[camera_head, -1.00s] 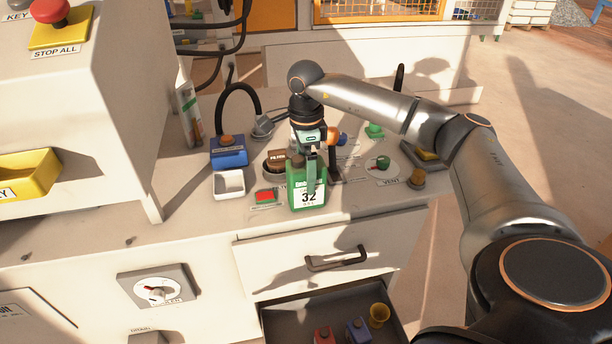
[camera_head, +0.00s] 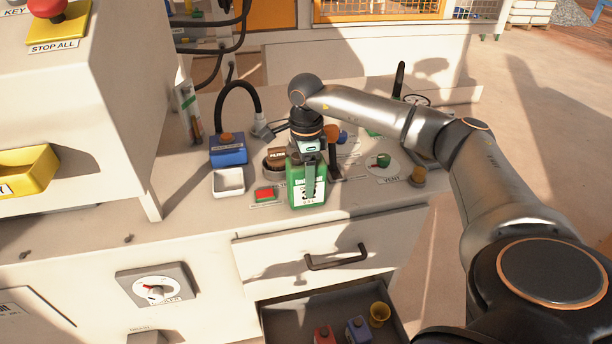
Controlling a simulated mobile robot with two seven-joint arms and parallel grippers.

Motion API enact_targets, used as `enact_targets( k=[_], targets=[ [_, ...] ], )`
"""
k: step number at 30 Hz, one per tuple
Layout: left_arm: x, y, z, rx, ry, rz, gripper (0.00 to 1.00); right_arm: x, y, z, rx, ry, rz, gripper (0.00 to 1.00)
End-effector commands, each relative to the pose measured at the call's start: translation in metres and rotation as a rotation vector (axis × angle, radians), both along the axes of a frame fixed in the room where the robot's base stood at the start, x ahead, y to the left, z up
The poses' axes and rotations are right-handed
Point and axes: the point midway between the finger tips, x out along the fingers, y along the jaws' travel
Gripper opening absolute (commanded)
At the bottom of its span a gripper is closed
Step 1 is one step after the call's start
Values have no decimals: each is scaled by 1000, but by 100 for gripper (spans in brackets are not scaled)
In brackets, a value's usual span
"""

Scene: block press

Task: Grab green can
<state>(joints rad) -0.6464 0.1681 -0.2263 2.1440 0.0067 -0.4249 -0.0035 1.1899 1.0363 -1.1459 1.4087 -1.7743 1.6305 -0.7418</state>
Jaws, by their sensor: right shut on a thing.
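The green can (camera_head: 294,188) with a white label stands upright at the front edge of the light worktop (camera_head: 215,221). My right gripper (camera_head: 309,187) reaches down onto it from above. One finger lies in front of the can and hides part of the label's number. The gripper is shut on the can. I cannot tell whether the can touches the worktop. My left gripper is not in view.
Left of the can are a white tray (camera_head: 229,191), a red button (camera_head: 264,194) and a blue box (camera_head: 228,152). A green knob (camera_head: 383,160) is to the right. Below, an open drawer (camera_head: 283,310) holds small containers.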

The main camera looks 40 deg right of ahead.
Motion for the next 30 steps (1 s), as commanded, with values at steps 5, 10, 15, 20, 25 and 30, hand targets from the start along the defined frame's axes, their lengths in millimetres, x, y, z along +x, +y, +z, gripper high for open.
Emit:
enact_targets(
  k=[5, 10, 15, 20, 25, 30],
  targets=[
    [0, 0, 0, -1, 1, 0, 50, 0, 0, 0, 0, 0, 0, 30],
    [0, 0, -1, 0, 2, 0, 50, 0, 0, 0, 1, 0, 0, 11],
    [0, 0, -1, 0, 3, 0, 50, 0, 0, 0, 1, 0, 0, 0],
    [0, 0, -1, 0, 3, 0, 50, 0, 0, 0, 1, 0, 0, 0],
    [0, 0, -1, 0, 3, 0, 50, 1, 0, 2, 1, -4, 0, 0],
    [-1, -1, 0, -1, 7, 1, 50, 1, 0, 4, 1, -4, 0, 0]
  ],
)
